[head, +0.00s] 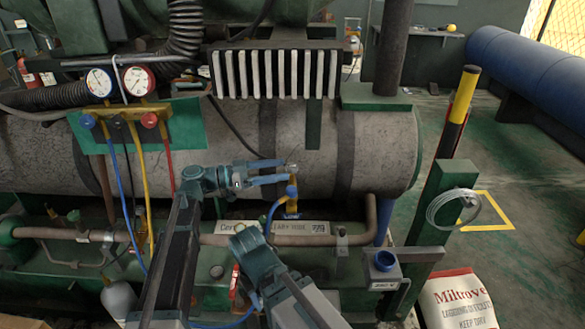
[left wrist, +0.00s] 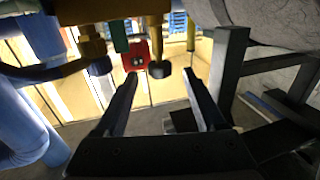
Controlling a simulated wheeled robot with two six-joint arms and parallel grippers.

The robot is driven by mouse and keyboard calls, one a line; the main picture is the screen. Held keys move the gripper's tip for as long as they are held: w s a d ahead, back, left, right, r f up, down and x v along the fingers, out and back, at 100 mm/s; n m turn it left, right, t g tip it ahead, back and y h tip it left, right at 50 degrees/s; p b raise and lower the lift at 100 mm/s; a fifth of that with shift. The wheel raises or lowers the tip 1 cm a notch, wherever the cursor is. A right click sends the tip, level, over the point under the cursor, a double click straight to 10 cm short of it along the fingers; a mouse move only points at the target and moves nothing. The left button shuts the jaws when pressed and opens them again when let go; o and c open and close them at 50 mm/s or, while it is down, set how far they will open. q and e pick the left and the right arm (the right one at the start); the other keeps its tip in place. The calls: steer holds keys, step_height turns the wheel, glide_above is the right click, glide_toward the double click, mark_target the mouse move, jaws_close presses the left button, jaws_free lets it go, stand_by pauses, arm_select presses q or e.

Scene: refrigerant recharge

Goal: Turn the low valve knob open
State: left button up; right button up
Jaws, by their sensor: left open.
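The gauge manifold (head: 118,108) is at the upper left in the head view, under a blue-rimmed gauge (head: 99,82) and a red-rimmed gauge (head: 138,80). A blue knob (head: 88,120) is at its left and a red knob (head: 149,119) at its right; the blue one looks like the low valve knob. My left gripper (head: 286,171) is open, well to the right of the manifold, its fingers pointing right beside a brass fitting (head: 292,192). In the left wrist view the fingers (left wrist: 160,77) are apart, with a dark knob (left wrist: 160,70) between or beyond the tips.
A large grey tank (head: 375,150) lies behind my left gripper. Blue, yellow and red hoses hang from the manifold. A label plate (head: 290,227) and pipework lie below the gripper. A green post (head: 440,210) with a wire coil stands at the right.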

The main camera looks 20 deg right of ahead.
mark_target(292, 165)
arm_select(q)
steer(key=shift+s+d, duration=0.15)
steer(key=shift+d, duration=2.2)
jaws_close()
